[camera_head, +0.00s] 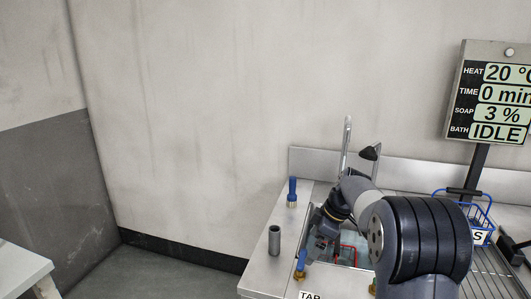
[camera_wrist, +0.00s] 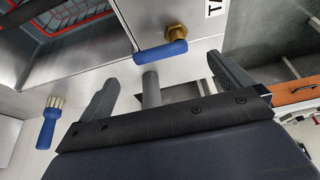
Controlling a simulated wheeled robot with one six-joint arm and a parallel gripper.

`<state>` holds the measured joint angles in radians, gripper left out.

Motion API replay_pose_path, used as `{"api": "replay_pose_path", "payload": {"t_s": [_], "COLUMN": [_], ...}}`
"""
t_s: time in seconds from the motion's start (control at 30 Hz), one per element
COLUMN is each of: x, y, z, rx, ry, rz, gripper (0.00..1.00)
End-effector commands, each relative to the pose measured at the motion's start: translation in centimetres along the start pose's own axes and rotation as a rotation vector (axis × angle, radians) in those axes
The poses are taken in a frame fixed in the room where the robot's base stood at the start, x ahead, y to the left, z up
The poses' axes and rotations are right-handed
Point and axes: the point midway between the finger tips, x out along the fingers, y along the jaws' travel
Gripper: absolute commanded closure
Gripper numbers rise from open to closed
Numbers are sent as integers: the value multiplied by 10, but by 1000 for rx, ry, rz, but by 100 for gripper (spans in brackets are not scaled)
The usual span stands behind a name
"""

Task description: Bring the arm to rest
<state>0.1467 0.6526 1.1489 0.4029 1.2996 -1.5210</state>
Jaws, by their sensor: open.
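My gripper (camera_head: 316,240) hangs over the left part of the steel sink bench (camera_head: 262,272) in the head view, its jaws partly hidden by my arm. In the wrist view its two dark fingers (camera_wrist: 165,88) stand wide apart. A grey cylinder (camera_wrist: 151,88) shows between them, its lower end hidden behind the gripper body; I see no finger touching it. It appears to be the grey cylinder (camera_head: 274,240) upright on the bench in the head view. My arm is bent and reaches in from the lower right.
A blue-handled brass tap (camera_head: 300,263) is close to my gripper; its handle (camera_wrist: 162,52) shows in the wrist view. A basin (camera_wrist: 95,52) holds a red-edged item. A blue basket (camera_head: 482,222) and a display (camera_head: 490,95) reading IDLE are right.

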Motion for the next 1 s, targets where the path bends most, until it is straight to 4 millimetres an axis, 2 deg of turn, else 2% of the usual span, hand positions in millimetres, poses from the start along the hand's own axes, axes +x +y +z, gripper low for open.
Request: {"api": "replay_pose_path", "payload": {"t_s": [0.03,0.2,0.4,0.83,1.0], "x": [11,37,52,50,35], "y": [-1,-1,0,0,0], "z": [0,0,0,0,0], "rx": [0,1,1,11,1], "ry": [-1,0,1,1,1], "rz": [-5,-3,0,5,3], "gripper": [1,1,1,1,1]}}
